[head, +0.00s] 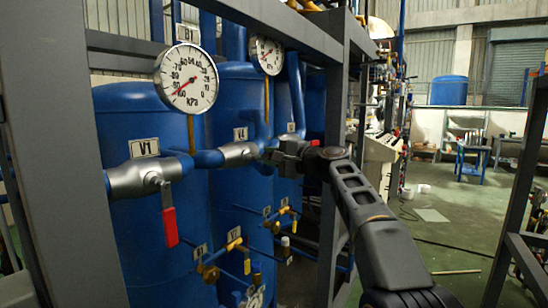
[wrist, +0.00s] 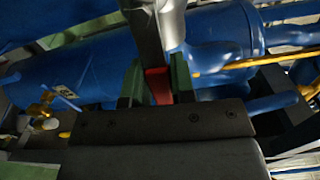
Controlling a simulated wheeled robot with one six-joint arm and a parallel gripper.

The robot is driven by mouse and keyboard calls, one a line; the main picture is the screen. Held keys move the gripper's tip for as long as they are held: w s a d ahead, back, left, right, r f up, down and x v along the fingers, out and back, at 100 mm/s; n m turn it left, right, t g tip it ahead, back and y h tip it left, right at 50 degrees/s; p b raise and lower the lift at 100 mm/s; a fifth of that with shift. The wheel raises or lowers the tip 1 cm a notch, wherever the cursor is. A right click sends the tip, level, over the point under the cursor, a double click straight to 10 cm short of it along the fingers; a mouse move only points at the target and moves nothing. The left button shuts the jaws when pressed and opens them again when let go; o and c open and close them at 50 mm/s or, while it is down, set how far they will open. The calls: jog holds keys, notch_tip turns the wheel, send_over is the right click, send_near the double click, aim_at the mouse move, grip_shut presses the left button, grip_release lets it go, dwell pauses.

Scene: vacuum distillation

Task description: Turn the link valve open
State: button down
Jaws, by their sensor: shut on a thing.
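In the wrist view my gripper (wrist: 157,84) is shut on a red valve handle (wrist: 158,86), which lies between the two green finger pads. The silver valve body (wrist: 155,28) is just beyond the fingertips. The handle is mostly hidden by the gripper in the head view, so its exact angle cannot be told there.
A second silver valve (head: 136,178), labelled V1, has a red handle (head: 169,226) hanging down at the left. Two pressure gauges (head: 186,79) stand above the pipe. Dark frame posts (head: 335,200) flank the arm. Small yellow-handled valves (head: 234,244) are below. Open floor lies at the right.

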jog(key=c, duration=1)
grip_release()
jog(key=shift+o, duration=0.2)
jog(key=b+v, duration=0.3)
jog(key=v, duration=1)
jog(key=shift+s+d, duration=0.25)
jog(key=shift+d, duration=0.05)
